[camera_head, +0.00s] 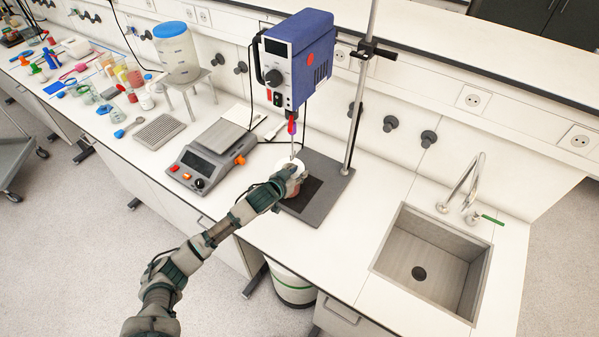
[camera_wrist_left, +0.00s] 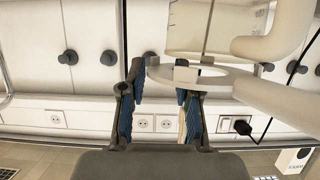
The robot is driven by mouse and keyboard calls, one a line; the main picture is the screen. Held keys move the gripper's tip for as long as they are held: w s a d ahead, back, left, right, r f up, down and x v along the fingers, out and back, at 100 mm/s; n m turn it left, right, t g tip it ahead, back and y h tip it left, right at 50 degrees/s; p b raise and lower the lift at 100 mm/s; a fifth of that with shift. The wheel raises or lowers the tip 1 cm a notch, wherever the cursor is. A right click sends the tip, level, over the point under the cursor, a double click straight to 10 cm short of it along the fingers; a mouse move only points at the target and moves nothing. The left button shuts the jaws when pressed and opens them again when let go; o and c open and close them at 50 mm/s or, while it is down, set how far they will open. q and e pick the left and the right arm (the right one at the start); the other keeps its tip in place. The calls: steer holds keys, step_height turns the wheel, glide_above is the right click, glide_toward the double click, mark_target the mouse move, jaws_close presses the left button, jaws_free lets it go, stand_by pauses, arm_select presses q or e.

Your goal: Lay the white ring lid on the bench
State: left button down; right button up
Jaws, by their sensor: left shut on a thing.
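The white ring lid (camera_head: 290,163) shows beneath the stirrer, around or close to its thin shaft, partly hidden by my left gripper (camera_head: 287,181). In the left wrist view, the ring lid (camera_wrist_left: 225,82) is by the fingertips of my left gripper (camera_wrist_left: 160,75), which is shut on its edge. A clear vessel (camera_wrist_left: 200,30) and thick white curved parts show close to the ring there. I cannot tell whether the ring touches the vessel. The bench (camera_head: 235,205) has bare white surface left and right of the stirrer base. My right gripper is out of view.
The blue stirrer (camera_head: 313,50) hangs on an upright rod (camera_head: 360,90) above a dark base plate (camera_head: 330,175). Several samples and tools crowd the far left bench.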

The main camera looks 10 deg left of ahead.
arm_select(q)
steer(key=shift+p+x, duration=0.75)
steer(key=shift+x, duration=0.1)
steer(key=shift+s+d+f, duration=0.15)
steer(key=shift+d+f, duration=0.15)
steer(key=c, duration=0.8)
jaws_free()
steer(key=shift+a, duration=0.15)
